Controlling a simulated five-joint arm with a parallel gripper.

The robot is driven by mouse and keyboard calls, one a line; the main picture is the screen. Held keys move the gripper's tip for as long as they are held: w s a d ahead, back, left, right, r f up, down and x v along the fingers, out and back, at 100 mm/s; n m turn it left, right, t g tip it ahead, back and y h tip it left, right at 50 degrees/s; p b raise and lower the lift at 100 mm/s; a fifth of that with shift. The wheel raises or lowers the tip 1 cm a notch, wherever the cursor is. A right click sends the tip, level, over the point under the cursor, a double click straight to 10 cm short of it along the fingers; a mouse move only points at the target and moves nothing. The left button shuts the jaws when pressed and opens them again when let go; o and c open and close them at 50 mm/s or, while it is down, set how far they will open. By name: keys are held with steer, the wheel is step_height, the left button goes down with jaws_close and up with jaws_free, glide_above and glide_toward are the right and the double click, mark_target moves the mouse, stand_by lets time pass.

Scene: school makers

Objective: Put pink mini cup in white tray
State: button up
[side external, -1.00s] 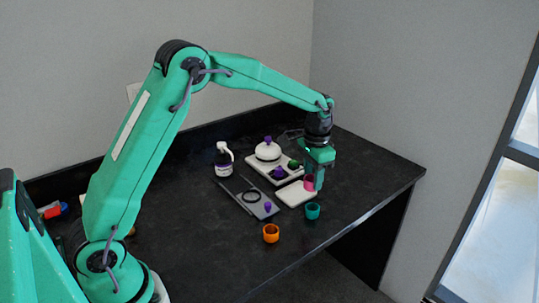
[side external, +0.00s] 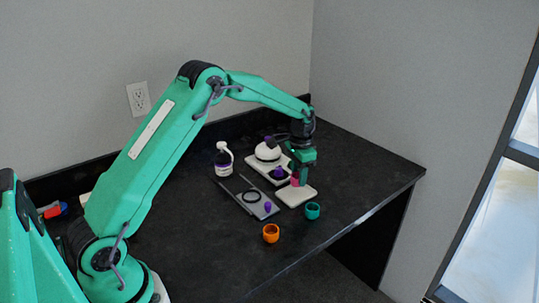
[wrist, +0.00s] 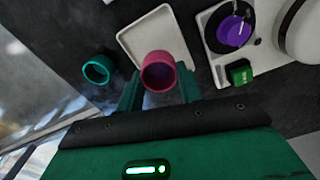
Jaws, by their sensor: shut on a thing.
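The pink mini cup (side external: 295,181) is between the fingers of my gripper (side external: 301,170), which is shut on it. In the wrist view the cup (wrist: 158,72) shows its open mouth toward the camera, with a green finger on each side. The white tray (side external: 300,195) is a shallow rectangle on the black table. In the wrist view the tray (wrist: 150,36) lies just beyond the cup, which overlaps its near edge. In the side view the cup is at the tray's back left edge. I cannot tell whether it touches the tray.
A teal cup (side external: 312,211) and an orange cup (side external: 271,233) stand in front of the tray. A white device with a purple piece (side external: 278,172) is behind it. The front left table is clear.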

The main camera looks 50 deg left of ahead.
steer(key=shift+f, duration=1.95)
steer(key=shift+f, duration=0.15)
steer(key=o, duration=1)
steer(key=shift+o, duration=0.2)
step_height(320, 180, up, 12)
steer(key=shift+r, duration=0.2)
